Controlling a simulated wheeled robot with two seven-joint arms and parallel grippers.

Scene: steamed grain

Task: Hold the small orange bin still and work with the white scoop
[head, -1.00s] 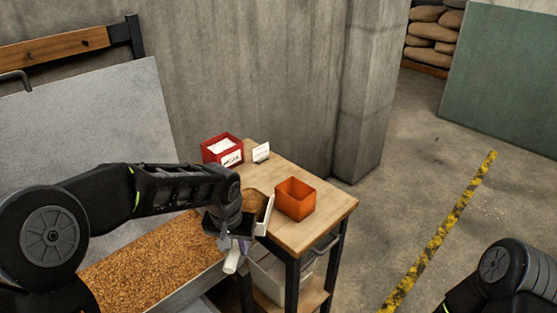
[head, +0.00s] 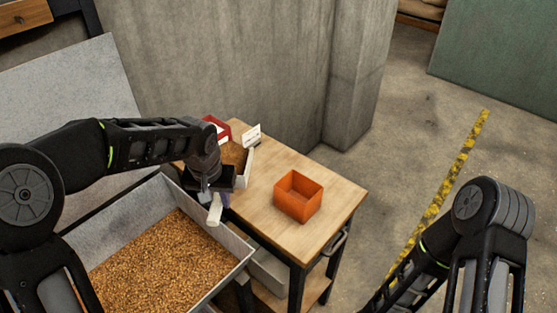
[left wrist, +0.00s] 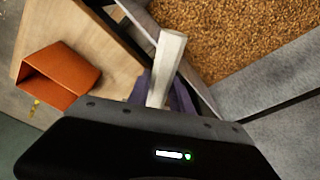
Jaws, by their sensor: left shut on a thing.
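The small orange bin (head: 298,205) stands upright and open-topped on the wooden table; no contents show inside. It also appears at the left of the left wrist view (left wrist: 56,78). My left gripper (head: 212,190) is shut on the handle of the white scoop (head: 215,212), above the table's left edge, left of the bin and apart from it. The scoop's pan (head: 247,168) shows brown grain. In the left wrist view the pale handle (left wrist: 168,62) stands between the purple fingers. My right arm is at the lower right, away from the bin; its gripper is outside the frame.
A metal trough of grain (head: 165,265) lies left of the table (head: 262,205). A red bin (head: 217,127), partly hidden by my left arm, and a white card (head: 252,135) stand at the table's back. A concrete wall and pillar rise behind. Table surface around the orange bin is clear.

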